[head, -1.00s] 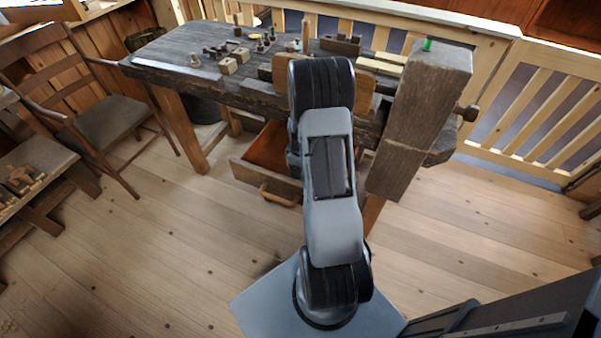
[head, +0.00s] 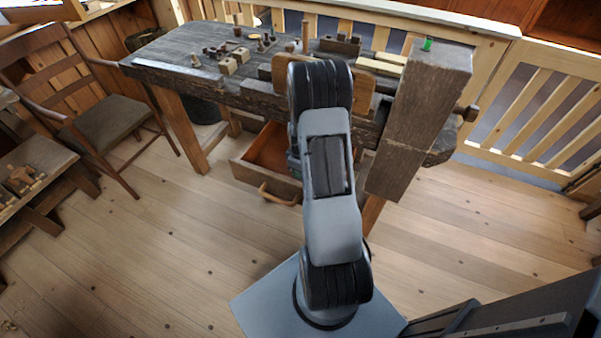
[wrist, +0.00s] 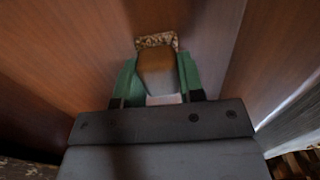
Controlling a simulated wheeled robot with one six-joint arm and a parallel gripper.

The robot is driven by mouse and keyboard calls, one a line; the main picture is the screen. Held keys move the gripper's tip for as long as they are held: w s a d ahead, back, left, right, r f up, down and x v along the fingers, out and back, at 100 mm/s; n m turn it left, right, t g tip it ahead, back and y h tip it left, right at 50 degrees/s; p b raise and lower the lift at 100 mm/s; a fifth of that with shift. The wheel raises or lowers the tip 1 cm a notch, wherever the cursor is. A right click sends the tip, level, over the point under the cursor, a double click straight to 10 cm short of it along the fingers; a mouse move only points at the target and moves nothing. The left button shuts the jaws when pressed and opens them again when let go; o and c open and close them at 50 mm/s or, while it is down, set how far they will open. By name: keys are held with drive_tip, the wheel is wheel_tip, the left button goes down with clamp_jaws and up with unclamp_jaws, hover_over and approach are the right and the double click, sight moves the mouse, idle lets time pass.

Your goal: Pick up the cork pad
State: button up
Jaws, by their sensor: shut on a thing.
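In the wrist view, the cork pad (wrist: 156,40) shows as a speckled brown edge at the far end of my gripper (wrist: 158,62). A smooth brown-grey face below it fills the space between the two green fingers. The fingers are shut on the pad, one on each side. Reddish-brown wood surfaces surround them, like the inside of the open drawer (head: 270,147). In the head view, my arm hides the gripper and the pad. I cannot tell whether the pad touches the drawer floor.
The dark workbench (head: 190,60) carries several spools and small blocks. A thick upright wooden post (head: 415,125) stands right of my arm, with a small green thing (head: 427,44) on top. A chair (head: 105,125) stands at left. The floor in front is clear.

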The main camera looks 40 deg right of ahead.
drive_tip(key=shift+r, duration=0.55)
wheel_tip(320, 180, up, 3)
drive_tip(key=shift+s+a+f, duration=0.15)
drive_tip(key=s+a+r+p, duration=0.1)
drive_tip(key=s+a+r, duration=0.7)
drive_tip(key=s+r, duration=0.1)
drive_tip(key=shift+s+a, duration=0.3)
drive_tip(key=shift+s, duration=0.5)
drive_tip(key=shift+r, duration=0.1)
